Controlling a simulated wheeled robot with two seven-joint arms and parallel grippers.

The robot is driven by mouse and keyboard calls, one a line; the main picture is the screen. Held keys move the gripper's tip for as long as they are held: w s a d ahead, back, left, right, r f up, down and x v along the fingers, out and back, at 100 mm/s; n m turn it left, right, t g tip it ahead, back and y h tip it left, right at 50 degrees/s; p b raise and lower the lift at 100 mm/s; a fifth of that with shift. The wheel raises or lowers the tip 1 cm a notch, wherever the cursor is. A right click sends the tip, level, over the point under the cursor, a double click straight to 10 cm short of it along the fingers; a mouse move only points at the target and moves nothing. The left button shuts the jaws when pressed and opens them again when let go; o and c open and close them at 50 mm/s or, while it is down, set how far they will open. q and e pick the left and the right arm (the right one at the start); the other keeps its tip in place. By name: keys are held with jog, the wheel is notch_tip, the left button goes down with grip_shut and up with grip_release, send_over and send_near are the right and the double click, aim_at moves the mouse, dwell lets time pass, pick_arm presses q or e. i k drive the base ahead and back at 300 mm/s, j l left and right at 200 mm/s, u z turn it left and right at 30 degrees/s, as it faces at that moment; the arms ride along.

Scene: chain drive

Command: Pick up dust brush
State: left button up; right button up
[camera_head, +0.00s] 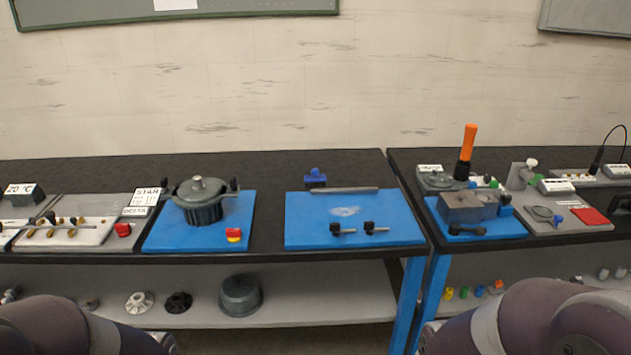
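No object is plainly recognisable as a dust brush at this size. A small dark blue object (315,178) stands on the black table behind the middle blue mat (300,235); I cannot tell whether it is the brush. A pale dusty patch (345,211) lies on that mat. A long grey bar (345,190) lies along the mat's back edge. Two black-headed bolts or clamps (342,229) lie near its front. My arm links show at the bottom left and right corners, but neither gripper is in view.
A dark grey lidded pot (201,201) stands on the left blue mat (165,239). A gap separates this table from the right one, which carries a grey metal block (467,206) and an orange-handled tool (468,144). A shelf below holds a grey bowl (240,295).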

aim_at(317, 179)
jog(key=i+l+u, duration=0.15)
jog(key=i, duration=0.3)
jog(key=i+l+u, duration=0.1)
jog(key=i+l, duration=0.25)
jog(key=i+l+u, duration=0.15)
jog(key=i+l, duration=0.15)
jog(key=i, duration=0.2)
